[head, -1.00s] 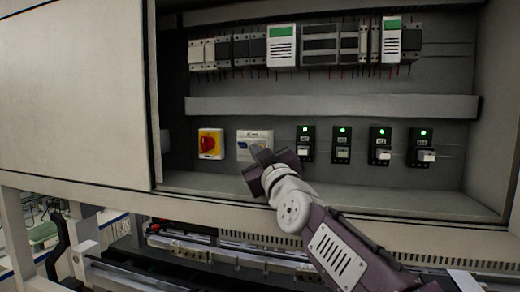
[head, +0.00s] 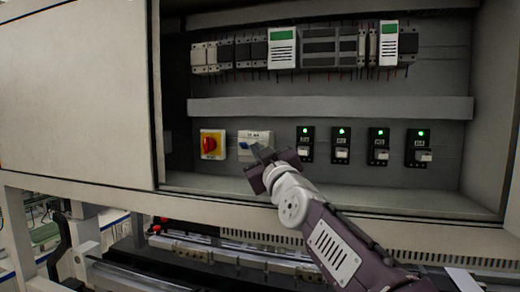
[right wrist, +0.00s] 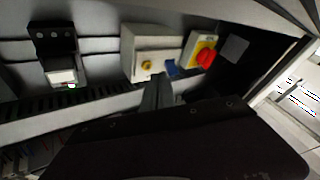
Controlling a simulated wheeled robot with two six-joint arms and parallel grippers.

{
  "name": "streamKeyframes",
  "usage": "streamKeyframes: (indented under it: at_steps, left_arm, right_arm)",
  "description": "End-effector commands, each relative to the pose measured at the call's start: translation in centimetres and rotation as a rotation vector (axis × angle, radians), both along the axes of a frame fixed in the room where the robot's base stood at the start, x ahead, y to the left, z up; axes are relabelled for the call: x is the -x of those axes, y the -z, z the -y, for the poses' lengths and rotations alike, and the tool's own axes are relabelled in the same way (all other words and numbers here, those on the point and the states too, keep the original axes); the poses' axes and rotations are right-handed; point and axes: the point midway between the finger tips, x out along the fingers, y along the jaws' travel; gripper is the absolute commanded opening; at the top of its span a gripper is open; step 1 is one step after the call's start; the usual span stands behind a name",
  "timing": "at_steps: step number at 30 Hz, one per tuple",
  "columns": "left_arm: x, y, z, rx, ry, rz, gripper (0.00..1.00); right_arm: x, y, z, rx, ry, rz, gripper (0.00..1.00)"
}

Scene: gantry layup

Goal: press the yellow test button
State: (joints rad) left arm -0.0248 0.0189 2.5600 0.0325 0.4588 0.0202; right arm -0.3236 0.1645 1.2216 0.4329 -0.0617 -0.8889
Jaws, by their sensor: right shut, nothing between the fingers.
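The yellow test button (right wrist: 147,64) is a small round knob on a pale box (right wrist: 131,42), beside a blue part (right wrist: 172,68). In the head view the same pale box (head: 262,134) is on the cabinet's back wall, and the blue part (head: 244,145) shows; I cannot make out the yellow button there. My right gripper (head: 258,149) is shut and empty, its tip in front of the box's lower part. In the right wrist view the fingers (right wrist: 161,82) point at the box's lower edge, close to the button. Contact cannot be made out. My left gripper is not in view.
A red rotary switch on a yellow plate (head: 212,144) is left of the box. Several black breakers with green lights (head: 341,144) are to its right. A grey duct (head: 330,107) runs above, and the cabinet's ledge (head: 400,199) lies below.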

Motion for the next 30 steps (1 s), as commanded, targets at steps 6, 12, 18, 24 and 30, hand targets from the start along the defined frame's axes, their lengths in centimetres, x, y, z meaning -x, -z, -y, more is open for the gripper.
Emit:
streamKeyframes:
  at_steps: [6, 12, 18, 24, 30]
  left_arm:
    - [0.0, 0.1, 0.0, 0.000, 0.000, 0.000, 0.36]
    - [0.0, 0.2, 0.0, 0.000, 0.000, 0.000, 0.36]
    - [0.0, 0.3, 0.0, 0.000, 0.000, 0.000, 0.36]
    - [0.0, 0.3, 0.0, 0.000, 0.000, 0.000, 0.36]
    - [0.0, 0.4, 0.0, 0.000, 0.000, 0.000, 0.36]
  right_arm:
    - [-0.2, -0.4, 0.4, 0.003, 0.009, 0.012, 0.00]
    - [-0.6, -0.1, 0.4, 0.004, 0.007, 0.005, 0.00]
    - [-0.8, 0.1, 0.4, 0.005, 0.006, 0.000, 0.00]
    - [-0.9, 0.4, 0.3, 0.005, 0.005, -0.004, 0.00]
    - [-0.9, 0.6, 0.3, 0.006, 0.004, -0.009, 0.00]
